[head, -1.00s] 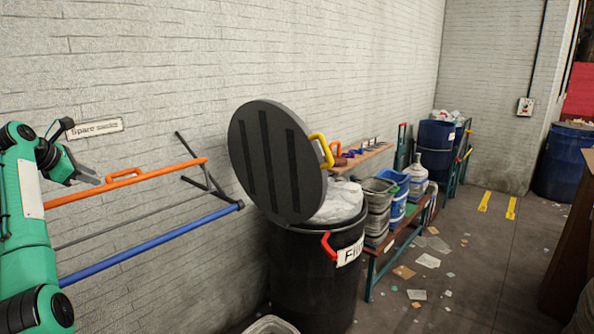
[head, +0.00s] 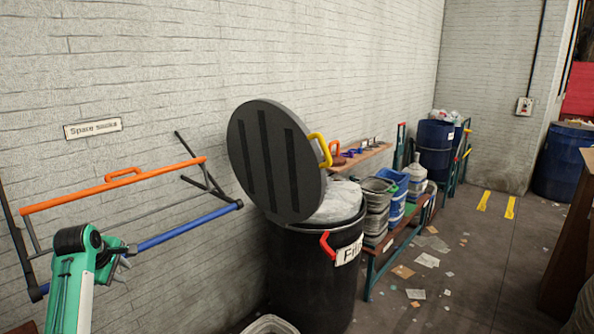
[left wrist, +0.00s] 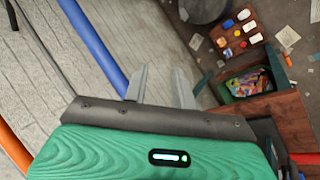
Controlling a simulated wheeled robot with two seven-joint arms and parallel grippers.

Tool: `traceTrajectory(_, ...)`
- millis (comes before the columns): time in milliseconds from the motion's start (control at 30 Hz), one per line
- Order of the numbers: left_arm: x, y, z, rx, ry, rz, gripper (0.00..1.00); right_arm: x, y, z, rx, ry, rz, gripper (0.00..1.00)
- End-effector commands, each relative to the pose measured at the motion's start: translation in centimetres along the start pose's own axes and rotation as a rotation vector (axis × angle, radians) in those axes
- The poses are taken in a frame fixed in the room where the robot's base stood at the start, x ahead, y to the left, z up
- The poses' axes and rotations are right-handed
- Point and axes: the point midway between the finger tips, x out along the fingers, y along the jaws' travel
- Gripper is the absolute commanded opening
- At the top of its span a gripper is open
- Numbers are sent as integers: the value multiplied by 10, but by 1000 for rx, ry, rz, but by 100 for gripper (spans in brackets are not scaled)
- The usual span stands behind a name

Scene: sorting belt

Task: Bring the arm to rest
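My green left arm (head: 75,285) comes in at the lower left of the head view, bent in front of the wall rack. My left gripper (head: 122,262) is small and partly hidden behind the wrist there, close in view to the blue bar (head: 190,228). In the left wrist view the two grey fingers of the left gripper (left wrist: 160,82) stand apart with nothing between them. The blue bar also shows beside the fingers in that view (left wrist: 92,45). My right gripper is not in view.
An orange rail (head: 130,183) with a handle runs above the blue bar, below a wall sign (head: 93,129). A black bin (head: 310,280) with its lid (head: 270,160) raised stands right of the rack. The wrist view shows a wooden box (left wrist: 260,110).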

Motion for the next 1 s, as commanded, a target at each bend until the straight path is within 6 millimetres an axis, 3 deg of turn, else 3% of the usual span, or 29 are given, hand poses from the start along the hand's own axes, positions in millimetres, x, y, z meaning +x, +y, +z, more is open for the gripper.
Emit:
traceTrajectory(33,12,-23,12,72,12,-23,27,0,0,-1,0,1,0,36)
traceTrajectory(200,36,-94,48,330,36,-81,27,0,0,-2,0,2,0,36)
traceTrajectory(467,48,-205,107,716,18,-157,27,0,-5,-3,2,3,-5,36)
traceTrajectory(667,35,-289,152,998,-31,-196,27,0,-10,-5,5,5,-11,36)
traceTrajectory(900,-3,-380,202,1308,-118,-210,27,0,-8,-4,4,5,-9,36)
traceTrajectory(1000,-22,-407,218,1410,-152,-206,27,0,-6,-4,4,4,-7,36)
